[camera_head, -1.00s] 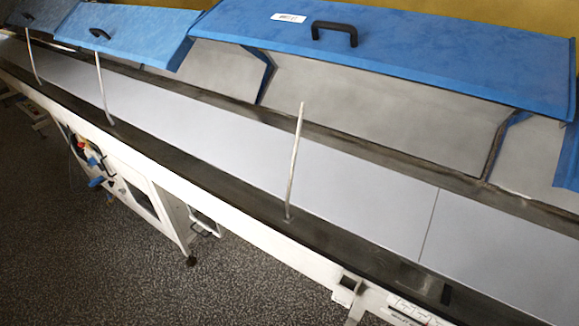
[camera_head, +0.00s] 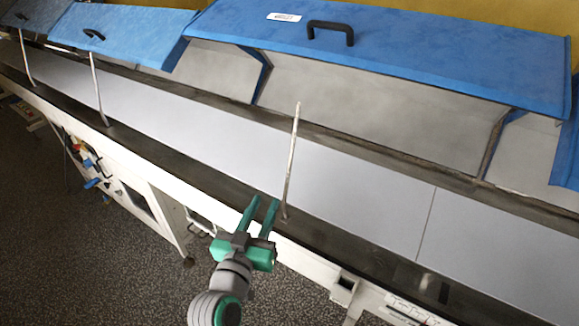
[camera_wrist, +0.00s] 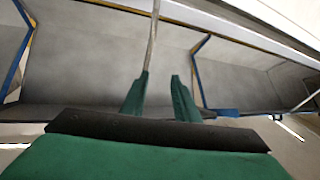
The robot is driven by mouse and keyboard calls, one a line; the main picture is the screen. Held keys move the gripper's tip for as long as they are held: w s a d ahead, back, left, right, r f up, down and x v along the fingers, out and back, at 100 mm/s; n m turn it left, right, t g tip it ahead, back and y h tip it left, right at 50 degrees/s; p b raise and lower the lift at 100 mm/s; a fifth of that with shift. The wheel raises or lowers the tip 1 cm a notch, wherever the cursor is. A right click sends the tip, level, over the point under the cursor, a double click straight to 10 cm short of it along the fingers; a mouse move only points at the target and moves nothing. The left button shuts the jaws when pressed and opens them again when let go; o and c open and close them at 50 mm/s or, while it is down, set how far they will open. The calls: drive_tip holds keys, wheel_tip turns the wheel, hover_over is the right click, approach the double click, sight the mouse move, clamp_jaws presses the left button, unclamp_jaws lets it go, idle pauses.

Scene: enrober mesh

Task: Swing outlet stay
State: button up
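A thin pale metal stay (camera_head: 291,160) stands nearly upright on the near edge of the long machine, leaning slightly; its upper end is free. My gripper (camera_head: 262,202) has green fingers and is open and empty, just left of the stay's foot in the head view, its fingers pointing toward the machine. In the wrist view the stay (camera_wrist: 153,35) runs down to near the left fingertip of my gripper (camera_wrist: 159,76). I cannot tell whether they touch. Two similar stays, (camera_head: 97,88) and (camera_head: 25,58), stand farther left, reaching up to the other covers.
A large raised blue cover (camera_head: 440,60) with a black handle (camera_head: 330,30) hangs over the grey belt (camera_head: 350,185). A smaller blue cover (camera_head: 130,38) is at the left. The white frame rail (camera_head: 300,262) runs along the near side. Dark floor (camera_head: 90,270) is clear in front.

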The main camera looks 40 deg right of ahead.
sight(288, 168)
drive_tip(key=w+d+r, duration=0.1)
drive_tip(key=d, duration=0.2)
drive_tip(key=w+d+r+m+g, duration=0.1)
drive_tip(key=w+d, duration=0.1)
drive_tip(key=d, duration=0.2)
drive_tip(key=w+d+r+m+h, duration=0.1)
drive_tip(key=w+d, duration=0.1)
drive_tip(key=d, duration=0.2)
drive_tip(key=shift+d+r+g, duration=0.1)
drive_tip(key=shift+r+g, duration=0.25)
drive_tip(key=shift+g, duration=0.05)
drive_tip(key=shift+w, duration=0.1)
clamp_jaws()
